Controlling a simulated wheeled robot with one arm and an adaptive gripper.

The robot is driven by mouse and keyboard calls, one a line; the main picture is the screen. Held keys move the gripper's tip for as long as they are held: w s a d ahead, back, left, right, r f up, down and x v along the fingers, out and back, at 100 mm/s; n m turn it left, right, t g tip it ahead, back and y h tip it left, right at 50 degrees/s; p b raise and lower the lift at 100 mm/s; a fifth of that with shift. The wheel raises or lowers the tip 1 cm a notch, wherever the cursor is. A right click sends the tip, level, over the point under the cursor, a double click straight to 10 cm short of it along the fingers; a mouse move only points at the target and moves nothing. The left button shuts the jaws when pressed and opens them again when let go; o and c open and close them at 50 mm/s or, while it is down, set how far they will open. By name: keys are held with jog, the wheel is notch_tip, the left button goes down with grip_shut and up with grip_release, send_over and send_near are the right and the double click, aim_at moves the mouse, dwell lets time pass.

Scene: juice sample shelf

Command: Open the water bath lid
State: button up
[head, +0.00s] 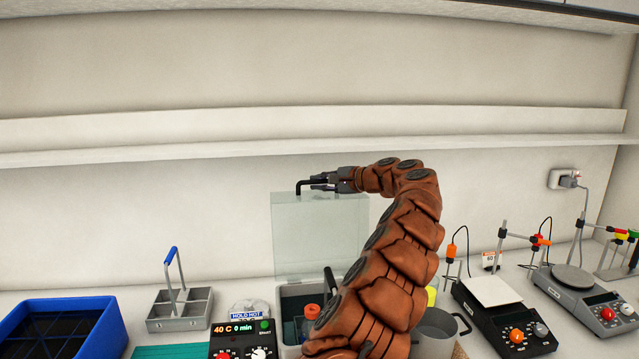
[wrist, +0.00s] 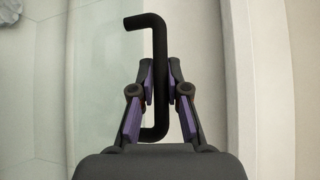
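The water bath (head: 290,292) sits on the bench, with its control box (head: 240,340) in front reading 40 C and 0 min. Its clear lid (head: 318,235) stands upright at the back, so the bath's top is uncovered. The black lid handle (head: 299,187) is at the lid's top edge. My gripper (head: 322,184) is at that handle. In the wrist view the bent black handle (wrist: 159,75) runs between the two fingers (wrist: 160,85), which are closed in around it. My arm hides part of the bath's right side.
An orange-red cap (head: 312,311) shows inside the bath. A grey caddy (head: 180,309) and a blue bin (head: 65,325) stand left. A metal pot (head: 436,328) and two stirrer plates (head: 492,291) (head: 574,279) stand right. A wall shelf (head: 200,147) runs above my gripper.

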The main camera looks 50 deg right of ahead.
jog(key=shift+o, duration=0.8)
jog(key=shift+w, duration=0.15)
jog(key=shift+s, duration=0.2)
jog(key=shift+s+d+r, duration=0.1)
jog(key=shift+s, duration=0.2)
jog(key=v, duration=1.1)
jog(key=shift+s, duration=0.1)
